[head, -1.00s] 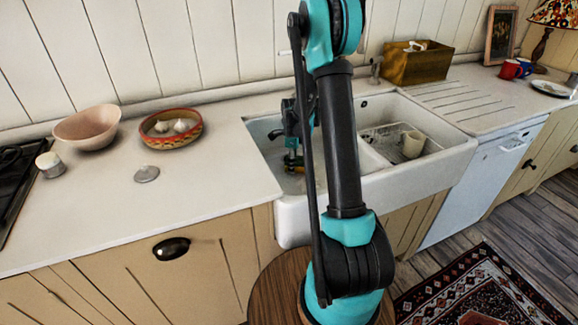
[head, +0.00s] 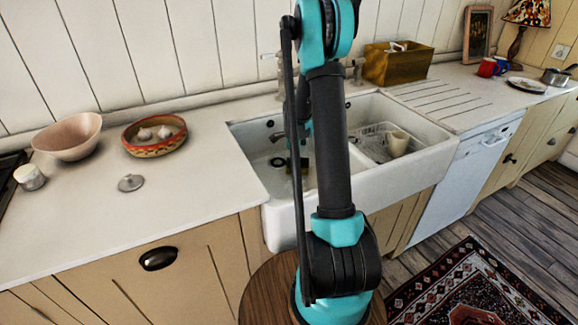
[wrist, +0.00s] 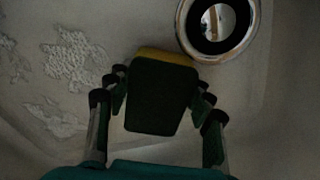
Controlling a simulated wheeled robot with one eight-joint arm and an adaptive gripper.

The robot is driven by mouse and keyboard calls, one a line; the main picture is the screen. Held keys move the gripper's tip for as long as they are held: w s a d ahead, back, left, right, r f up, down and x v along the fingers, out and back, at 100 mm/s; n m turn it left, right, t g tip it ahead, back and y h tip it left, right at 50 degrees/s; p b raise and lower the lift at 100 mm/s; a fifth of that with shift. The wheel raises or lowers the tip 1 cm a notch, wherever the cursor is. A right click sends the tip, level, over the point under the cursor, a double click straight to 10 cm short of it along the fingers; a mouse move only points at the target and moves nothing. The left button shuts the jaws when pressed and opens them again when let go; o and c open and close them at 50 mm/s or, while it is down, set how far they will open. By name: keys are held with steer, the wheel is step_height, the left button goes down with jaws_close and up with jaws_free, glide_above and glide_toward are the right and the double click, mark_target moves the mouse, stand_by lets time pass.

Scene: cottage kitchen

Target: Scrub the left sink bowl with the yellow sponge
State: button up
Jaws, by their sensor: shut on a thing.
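The yellow sponge with a dark green side (wrist: 160,94) is between the fingers of my gripper (wrist: 160,88) in the wrist view. My gripper is shut on it, down inside the left sink bowl (head: 262,150). The sponge is beside the round metal drain (wrist: 217,28) and looks to be at or very near the bowl floor; contact is not clear. Pale crusty patches (wrist: 77,62) lie on the bowl surface to the left of the sponge. In the head view my arm hides much of the bowl, and only a small part of the sponge (head: 303,164) shows.
The right bowl holds a white rack with a cream mug (head: 397,143). A wooden box (head: 397,64) stands behind the sink. A pink bowl (head: 68,138), a patterned dish with garlic (head: 154,148) and a metal lid (head: 131,183) sit on the left counter.

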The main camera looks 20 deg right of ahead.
mark_target(291, 184)
steer(key=shift+s+d, duration=0.3)
steer(key=shift+d, duration=0.6)
steer(key=shift+s+d, duration=0.55)
steer(key=shift+s, duration=0.35)
steer(key=shift+s+d, duration=0.6)
steer(key=shift+s, duration=0.25)
steer(key=shift+s+d, duration=0.55)
steer(key=shift+s, duration=0.5)
steer(key=shift+s+a, duration=0.25)
steer(key=shift+a, duration=1.15)
steer(key=shift+s+a, duration=0.25)
steer(key=shift+a, duration=1.2)
steer(key=shift+s+a, duration=0.25)
steer(key=shift+a, duration=1.15)
step_height(291, 184, up, 19)
steer(key=shift+f, duration=0.15)
steer(key=shift+w, duration=0.15)
